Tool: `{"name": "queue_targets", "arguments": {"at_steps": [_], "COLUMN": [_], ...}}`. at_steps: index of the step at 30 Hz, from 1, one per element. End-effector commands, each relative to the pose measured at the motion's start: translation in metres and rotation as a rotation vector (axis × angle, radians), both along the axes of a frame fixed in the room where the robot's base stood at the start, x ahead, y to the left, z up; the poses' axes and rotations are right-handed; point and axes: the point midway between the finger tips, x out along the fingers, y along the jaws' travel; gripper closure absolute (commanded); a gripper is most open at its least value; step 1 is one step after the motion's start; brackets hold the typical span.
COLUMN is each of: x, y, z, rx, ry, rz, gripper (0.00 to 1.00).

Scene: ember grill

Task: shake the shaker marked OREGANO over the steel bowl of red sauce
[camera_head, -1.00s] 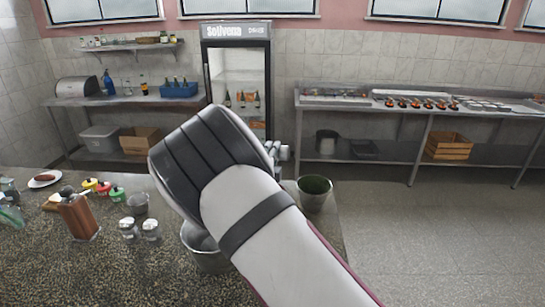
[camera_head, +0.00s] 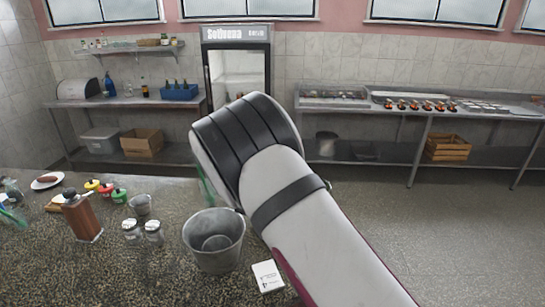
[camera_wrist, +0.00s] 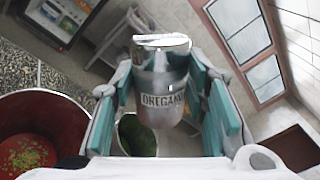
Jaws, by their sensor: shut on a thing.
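The shaker marked OREGANO (camera_wrist: 160,78) is held between the teal pads of my gripper (camera_wrist: 160,92) in the wrist view. Its silver cap is at the top of that picture and its label faces the camera. I cannot tell how far it tilts in the room. A round vessel with a deep red inside and green flecks (camera_wrist: 28,152) sits at the lower left of the wrist view, beside the shaker in the picture. In the head view my arm hides the shaker and most of my gripper. I cannot make out the bowl of red sauce there.
A grey metal bucket (camera_head: 213,258) stands on the speckled counter left of my arm. A white card (camera_head: 268,276) lies by it. Two small jars (camera_head: 132,230), a wooden grinder (camera_head: 82,216) and coloured-lid pots (camera_head: 105,190) stand further left. A container with green contents (camera_wrist: 137,135) shows below the shaker.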

Motion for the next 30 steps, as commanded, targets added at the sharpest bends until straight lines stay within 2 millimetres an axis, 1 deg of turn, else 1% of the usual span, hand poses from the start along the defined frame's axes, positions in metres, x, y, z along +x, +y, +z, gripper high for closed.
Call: {"name": "queue_targets", "arguments": {"at_steps": [3,11,14,24,27,30], "x": [0.0000,0.0001,0.0001,0.0000,0.0000,0.0001], "y": [0.0000,0.0002,-0.0004,-0.0008,-0.0003,0.0003], "z": [0.0013,0.0010,0.0014,0.0061,0.0070,0.0071], "rx": [0.077,0.089,0.128,0.574,0.653,0.679], "ry": [-0.015,-0.017,-0.024,-0.112,-0.127,-0.132], "rz": [0.000,0.000,-0.001,-0.001,0.000,0.001], "gripper": [0.80,0.80,0.80,0.80,0.80,0.80]}}
